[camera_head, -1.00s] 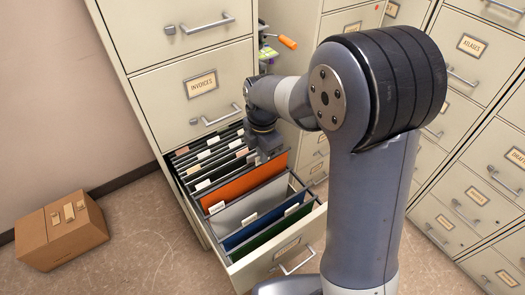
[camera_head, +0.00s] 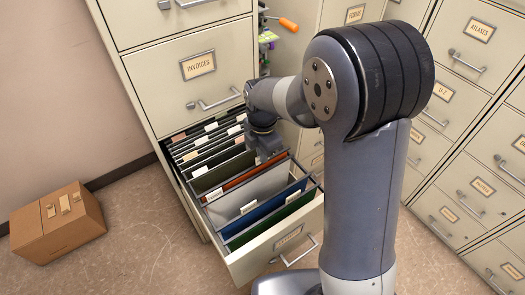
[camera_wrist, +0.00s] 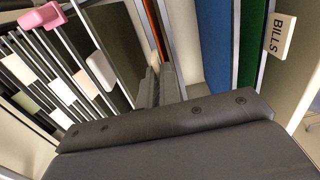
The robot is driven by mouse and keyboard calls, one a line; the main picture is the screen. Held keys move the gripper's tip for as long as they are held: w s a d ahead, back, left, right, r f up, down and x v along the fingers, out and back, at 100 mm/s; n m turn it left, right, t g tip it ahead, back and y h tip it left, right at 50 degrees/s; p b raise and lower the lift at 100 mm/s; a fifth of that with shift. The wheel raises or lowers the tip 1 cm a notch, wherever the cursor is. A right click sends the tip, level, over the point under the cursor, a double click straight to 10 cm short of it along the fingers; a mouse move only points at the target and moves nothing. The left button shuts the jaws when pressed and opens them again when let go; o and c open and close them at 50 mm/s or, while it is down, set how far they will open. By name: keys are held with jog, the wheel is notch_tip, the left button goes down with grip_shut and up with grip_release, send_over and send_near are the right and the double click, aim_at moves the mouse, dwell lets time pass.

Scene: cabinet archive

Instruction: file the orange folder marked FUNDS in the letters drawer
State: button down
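The orange folder (camera_head: 244,178) stands in the open drawer (camera_head: 262,258), between a dark folder behind it and a grey folder (camera_head: 262,188) in front. Only a narrow orange strip shows in the head view, with a white tab at its left; the marking is too small to read. My gripper (camera_head: 272,157) is down at the folder's right end. In the wrist view the fingers (camera_wrist: 160,88) are close together, with the thin orange edge (camera_wrist: 154,28) running between them. The label on the open drawer's front is not legible.
A closed drawer marked INVOICES (camera_head: 198,66) is above the open one. Blue (camera_head: 262,214) and green (camera_head: 272,222) folders stand near the drawer front; a tab reads BILLS (camera_wrist: 279,36). A cardboard box (camera_head: 58,222) sits on the floor at left. More cabinets stand at right.

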jog(key=shift+f+b, duration=0.4)
jog(key=shift+f, duration=0.4)
jog(key=c, duration=1.6)
grip_release()
jog(key=shift+r, duration=0.1)
jog(key=shift+o, duration=0.2)
jog(key=shift+r, duration=0.1)
jog(key=shift+r+p, duration=2.9)
jog(key=shift+r, duration=0.6)
notch_tip(320, 180, up, 11)
jog(key=shift+f, duration=0.15)
